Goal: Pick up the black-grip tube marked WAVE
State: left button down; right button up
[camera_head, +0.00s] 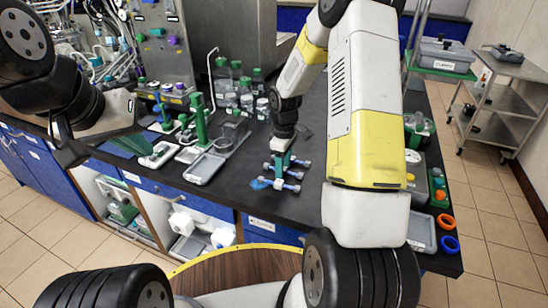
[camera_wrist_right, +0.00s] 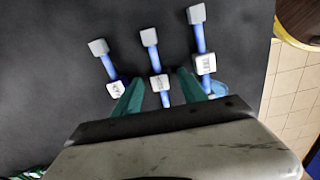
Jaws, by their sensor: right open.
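Three blue tubes lie side by side on the black bench top. In the right wrist view they are the left tube (camera_wrist_right: 108,68), the middle tube (camera_wrist_right: 154,60) and the right tube (camera_wrist_right: 200,40). Each has pale end blocks and a small label; I cannot read WAVE on any, and no black grip is clear. My right gripper (camera_wrist_right: 160,88) is open, its green fingers on either side of the middle tube. In the head view my right gripper (camera_head: 281,172) is over the tubes (camera_head: 293,175). My left gripper (camera_head: 128,143) is at the left, above the bench, its jaw gap unclear.
Left of the tubes stand a grey tray (camera_head: 205,168), a green stand (camera_head: 201,122) and several green-capped bottles (camera_head: 246,95). At the right are an orange ring (camera_head: 445,221) and a blue ring (camera_head: 449,244). The bench around the tubes is mostly clear.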

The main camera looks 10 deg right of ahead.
jog(key=shift+c, duration=0.2)
grip_shut()
jog(key=shift+r, duration=0.1)
